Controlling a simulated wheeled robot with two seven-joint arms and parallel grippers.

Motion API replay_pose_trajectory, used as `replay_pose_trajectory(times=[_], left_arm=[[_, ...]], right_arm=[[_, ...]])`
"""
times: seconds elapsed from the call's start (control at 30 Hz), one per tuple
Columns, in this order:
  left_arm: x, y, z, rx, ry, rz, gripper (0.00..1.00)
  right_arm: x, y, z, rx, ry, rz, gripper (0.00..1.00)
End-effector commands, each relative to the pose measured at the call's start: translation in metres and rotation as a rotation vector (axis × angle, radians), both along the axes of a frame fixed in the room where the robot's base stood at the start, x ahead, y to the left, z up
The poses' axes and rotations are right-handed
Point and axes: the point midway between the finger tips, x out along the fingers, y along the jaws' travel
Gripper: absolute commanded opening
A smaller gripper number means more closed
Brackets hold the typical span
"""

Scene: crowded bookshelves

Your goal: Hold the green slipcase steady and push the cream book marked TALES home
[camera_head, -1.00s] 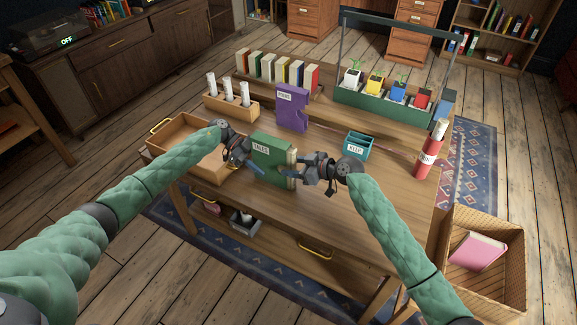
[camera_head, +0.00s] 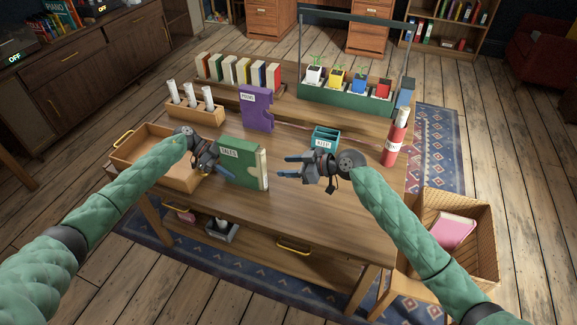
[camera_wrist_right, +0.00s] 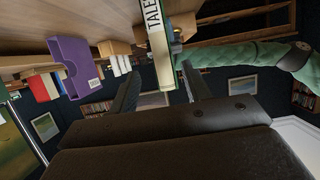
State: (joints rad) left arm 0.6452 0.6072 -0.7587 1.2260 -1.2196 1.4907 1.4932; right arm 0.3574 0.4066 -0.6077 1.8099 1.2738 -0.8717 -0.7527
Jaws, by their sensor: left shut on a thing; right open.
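The green slipcase (camera_head: 240,168) stands upright on the wooden table, with a TALES label on its broad face. My left gripper (camera_head: 214,164) is shut on its left side. The cream TALES book (camera_wrist_right: 155,28) shows its lettered spine in the right wrist view, with green slipcase beside it. In the head view only a thin pale part of the book shows at the slipcase's right side. My right gripper (camera_head: 284,168) is open and empty, just right of the slipcase with a small gap. Its fingers frame the spine in the wrist view.
A purple slipcase (camera_head: 256,108) stands behind. A teal KEEP box (camera_head: 324,146) is behind my right gripper, with a red cylinder (camera_head: 396,140) further right. An open wooden tray (camera_head: 145,170) lies left. The table front right is clear.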

Motion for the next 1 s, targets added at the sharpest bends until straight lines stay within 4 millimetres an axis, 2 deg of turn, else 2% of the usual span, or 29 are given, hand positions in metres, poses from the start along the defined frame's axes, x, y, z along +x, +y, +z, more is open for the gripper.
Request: replay_pose_trajectory(times=[0.03, 0.2, 0.23, 0.4, 0.6, 0.87, 1.0], left_arm=[[0.000, 0.000, 0.000, 0.000, 0.000, 0.000, 0.20], [0.000, 0.000, 0.000, 0.000, 0.000, 0.000, 0.20], [0.000, 0.000, 0.000, 0.000, 0.000, 0.000, 0.20], [0.000, 0.000, 0.000, 0.000, 0.000, 0.000, 0.20], [0.000, 0.000, 0.000, 0.000, 0.000, 0.000, 0.20], [0.000, 0.000, 0.000, 0.000, 0.000, 0.001, 0.20], [0.000, 0.000, 0.000, 0.000, 0.000, 0.001, 0.20]], right_arm=[[0.000, 0.000, -0.001, 0.000, 0.001, 0.000, 0.37], [-0.013, 0.007, -0.016, 0.012, 0.029, 0.003, 0.04], [-0.017, 0.010, -0.020, 0.019, 0.038, 0.004, 0.00], [-0.026, 0.020, -0.040, 0.100, 0.113, -0.039, 0.00], [-0.021, 0.014, -0.061, 0.299, 0.310, -0.117, 0.00], [0.000, -0.014, -0.061, 0.556, 0.608, -0.178, 0.00], [-0.003, -0.012, -0.057, 0.611, 0.712, -0.170, 0.00]])
